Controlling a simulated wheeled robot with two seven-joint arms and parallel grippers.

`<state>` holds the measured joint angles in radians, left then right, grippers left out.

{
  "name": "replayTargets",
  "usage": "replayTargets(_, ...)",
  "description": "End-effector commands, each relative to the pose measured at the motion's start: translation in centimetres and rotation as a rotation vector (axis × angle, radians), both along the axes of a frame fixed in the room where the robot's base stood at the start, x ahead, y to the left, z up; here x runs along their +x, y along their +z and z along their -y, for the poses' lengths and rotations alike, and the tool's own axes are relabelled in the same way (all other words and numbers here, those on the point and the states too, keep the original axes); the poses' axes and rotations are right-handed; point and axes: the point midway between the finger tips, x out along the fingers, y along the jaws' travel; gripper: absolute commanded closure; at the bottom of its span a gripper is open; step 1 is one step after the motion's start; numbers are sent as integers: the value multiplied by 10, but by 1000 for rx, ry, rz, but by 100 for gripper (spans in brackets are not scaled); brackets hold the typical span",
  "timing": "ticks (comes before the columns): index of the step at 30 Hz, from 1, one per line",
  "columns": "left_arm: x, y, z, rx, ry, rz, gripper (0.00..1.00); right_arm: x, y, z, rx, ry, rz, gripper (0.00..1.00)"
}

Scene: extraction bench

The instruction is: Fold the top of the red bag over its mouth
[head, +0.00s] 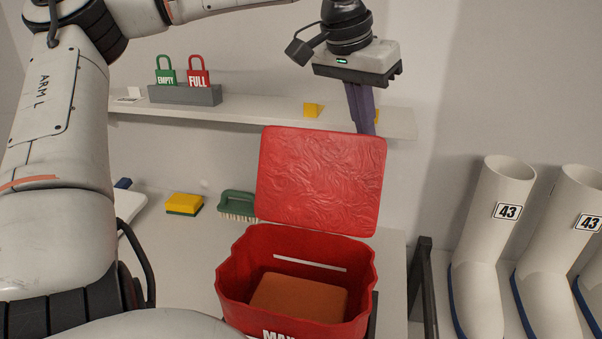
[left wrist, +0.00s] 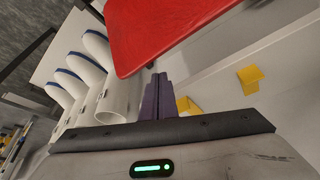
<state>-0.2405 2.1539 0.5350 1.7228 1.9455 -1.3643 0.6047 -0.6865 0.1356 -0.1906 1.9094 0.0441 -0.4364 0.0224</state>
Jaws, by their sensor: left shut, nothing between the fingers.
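The red bag (head: 228,285) stands on the bench with its mouth open. A brownish-orange block (head: 298,298) lies inside, with a pale strip on the inner back wall. The bag's top flap (head: 320,180) stands up behind the mouth, wrinkled on its face; it also shows in the left wrist view (left wrist: 180,30). My left gripper (head: 367,130) is shut and empty, its purple fingers pointing down at the flap's upper right edge. The tips seem to pass behind that edge; contact cannot be told. The fingers also show in the left wrist view (left wrist: 158,97). My right gripper is not in view.
A wall shelf (head: 265,112) behind the bag carries green (head: 165,72) and red (head: 198,74) padlocks and a yellow block (head: 312,110). A yellow-green sponge (head: 184,204) and green brush (head: 238,205) lie left of the bag. White boots (head: 490,240) stand right.

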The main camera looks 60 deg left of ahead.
Motion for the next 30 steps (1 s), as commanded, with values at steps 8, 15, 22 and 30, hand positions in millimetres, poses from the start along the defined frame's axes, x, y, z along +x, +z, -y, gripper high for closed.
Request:
replayTargets(8,0,-18,0,0,-1,-2,100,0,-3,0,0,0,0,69)
replayTargets(15,0,-36,0,-1,0,-2,100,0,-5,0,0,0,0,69)
replayTargets(22,0,-40,0,0,0,-1,100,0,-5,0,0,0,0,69)
replayTargets(30,-6,-39,5,0,-2,0,100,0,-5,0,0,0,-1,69)
